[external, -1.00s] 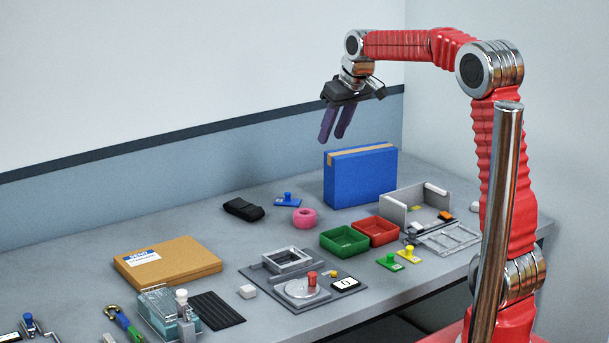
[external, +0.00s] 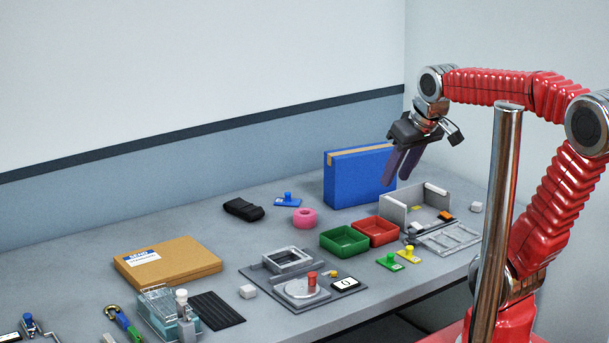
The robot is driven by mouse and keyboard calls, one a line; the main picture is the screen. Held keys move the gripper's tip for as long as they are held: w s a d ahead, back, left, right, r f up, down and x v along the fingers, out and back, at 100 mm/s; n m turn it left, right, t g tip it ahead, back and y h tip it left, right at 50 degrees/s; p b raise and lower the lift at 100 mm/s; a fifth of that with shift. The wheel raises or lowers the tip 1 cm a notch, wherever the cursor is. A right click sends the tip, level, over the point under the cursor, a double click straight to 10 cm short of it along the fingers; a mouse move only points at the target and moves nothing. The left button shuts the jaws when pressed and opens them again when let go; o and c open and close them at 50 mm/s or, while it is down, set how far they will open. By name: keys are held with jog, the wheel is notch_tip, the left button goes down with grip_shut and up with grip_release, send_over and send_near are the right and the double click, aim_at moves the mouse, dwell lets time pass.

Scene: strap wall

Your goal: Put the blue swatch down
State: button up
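The blue swatch (external: 288,202), a small flat plate with a knob on top, lies flat on the grey table towards the back, left of the big blue box. My gripper (external: 395,181) is in the air to the right of the swatch, well apart from it. Its two dark purple fingers point down with a gap between them, and nothing shows in the gap. In the picture the fingers overlap the right end of the blue box (external: 351,180).
Near the swatch are a pink ring (external: 305,218) and a black strap bundle (external: 243,209). Green (external: 345,242) and red (external: 377,232) trays stand in front of the box. Green (external: 388,263) and yellow (external: 408,257) swatches lie near the front edge.

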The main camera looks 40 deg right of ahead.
jog(key=s+f, duration=0.4)
jog(key=s, duration=0.2)
jog(key=shift+s, duration=0.35)
